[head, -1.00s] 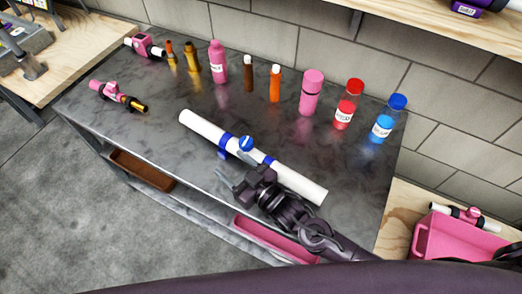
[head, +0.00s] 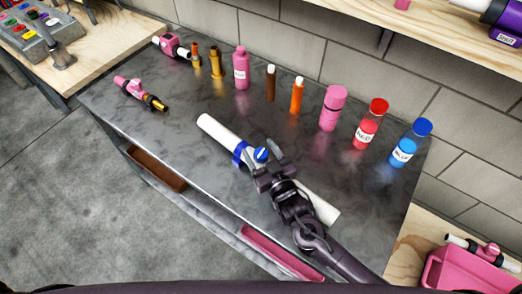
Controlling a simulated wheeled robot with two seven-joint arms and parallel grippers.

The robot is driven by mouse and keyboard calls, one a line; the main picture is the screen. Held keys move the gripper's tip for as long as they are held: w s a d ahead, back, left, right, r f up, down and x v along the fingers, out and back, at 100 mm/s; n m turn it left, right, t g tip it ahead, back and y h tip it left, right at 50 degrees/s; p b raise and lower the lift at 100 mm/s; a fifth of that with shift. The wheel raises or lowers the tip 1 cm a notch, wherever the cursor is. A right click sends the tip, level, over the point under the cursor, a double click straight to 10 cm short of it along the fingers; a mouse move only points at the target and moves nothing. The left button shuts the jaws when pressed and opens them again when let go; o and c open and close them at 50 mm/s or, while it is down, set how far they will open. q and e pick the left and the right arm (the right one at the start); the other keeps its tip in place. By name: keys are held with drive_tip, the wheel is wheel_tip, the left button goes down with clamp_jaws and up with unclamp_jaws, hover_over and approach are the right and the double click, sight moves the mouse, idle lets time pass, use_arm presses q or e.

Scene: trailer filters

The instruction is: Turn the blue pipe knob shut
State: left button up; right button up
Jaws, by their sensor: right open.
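A white pipe (head: 217,131) with blue fittings (head: 240,153) lies diagonally on the dark table. Its round blue knob (head: 261,154) has a pale stripe across it. My right gripper (head: 265,164) is open at the knob, with its arm coming from the lower right. The gripper hides the fitting on the near side of the knob and the middle of the pipe. Whether a finger touches the knob I cannot tell. The pipe's right end (head: 322,209) shows beyond my arm. My left gripper is not in view.
Along the table's (head: 190,165) back stand several bottles, among them a red one (head: 369,125) and a blue one (head: 410,143). A pink pipe piece (head: 140,93) lies at the left. A pink bin (head: 462,272) is at the lower right.

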drive_tip(key=c, duration=0.9)
drive_tip(key=shift+f+m+t+h, duration=0.1)
drive_tip(key=shift+m+t+h, duration=0.2)
drive_tip(key=shift+m+h, duration=0.35)
drive_tip(key=shift+c, duration=0.4)
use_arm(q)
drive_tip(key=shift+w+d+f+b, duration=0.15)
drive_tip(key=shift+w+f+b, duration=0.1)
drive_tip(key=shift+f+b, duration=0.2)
use_arm(e)
drive_tip(key=shift+m+t+h, duration=0.4)
drive_tip(key=shift+m+h, duration=0.15)
drive_tip(key=shift+h, duration=0.6)
drive_tip(key=o, duration=1)
drive_tip(key=shift+s+d, duration=0.1)
